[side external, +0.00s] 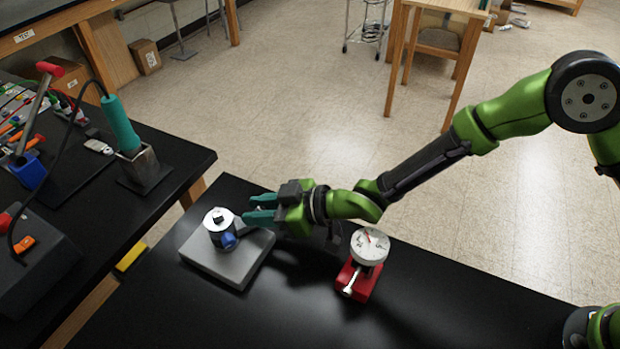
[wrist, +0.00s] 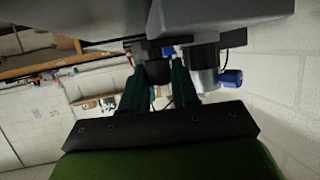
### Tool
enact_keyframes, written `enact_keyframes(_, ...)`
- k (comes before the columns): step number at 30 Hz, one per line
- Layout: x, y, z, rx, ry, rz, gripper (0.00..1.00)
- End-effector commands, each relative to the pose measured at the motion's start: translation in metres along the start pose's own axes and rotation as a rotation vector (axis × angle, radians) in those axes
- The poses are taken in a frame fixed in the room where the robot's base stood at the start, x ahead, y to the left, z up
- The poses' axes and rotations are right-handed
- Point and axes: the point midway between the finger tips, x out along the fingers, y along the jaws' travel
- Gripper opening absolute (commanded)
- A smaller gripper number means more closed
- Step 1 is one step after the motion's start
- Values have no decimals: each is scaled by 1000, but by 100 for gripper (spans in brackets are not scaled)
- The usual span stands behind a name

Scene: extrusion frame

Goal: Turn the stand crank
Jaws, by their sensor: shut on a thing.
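A silver cylinder (side external: 219,222) with a black piece on top and a blue knob (side external: 229,241) at its side stands on a grey base plate (side external: 215,262). In the wrist view the cylinder (wrist: 206,65) and the blue knob (wrist: 232,78) show right of my fingers. My gripper (side external: 262,209) comes in from the right, with its teal fingers pointing left just beside the cylinder. In the wrist view my gripper (wrist: 160,88) has its fingers on either side of a dark rounded part (wrist: 154,70), which looks like the crank's handle. The fingers partly hide this part.
A red stand with a white dial gauge (side external: 370,246) sits right of the plate, below my wrist. A second black bench with a teal-handled tool (side external: 121,124) in a holder is at the left. The near black tabletop (side external: 420,305) is clear at the right.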

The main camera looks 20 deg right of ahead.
Motion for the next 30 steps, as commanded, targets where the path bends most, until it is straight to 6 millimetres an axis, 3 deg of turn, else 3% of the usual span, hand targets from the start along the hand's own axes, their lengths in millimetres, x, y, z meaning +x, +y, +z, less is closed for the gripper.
enact_keyframes(7, 0, -1, -1, -4, 2, -2, 0)
enact_keyframes(8, 0, -1, -1, -4, 2, -2, 32)
enact_keyframes(12, 0, -1, -1, -3, 1, -2, 50)
enact_keyframes(22, -4, 0, 0, -1, 0, 0, 50)
enact_keyframes(28, -33, 1, -1, -2, 0, 1, 50)
enact_keyframes(30, -37, 0, -18, -5, 8, 0, 50)
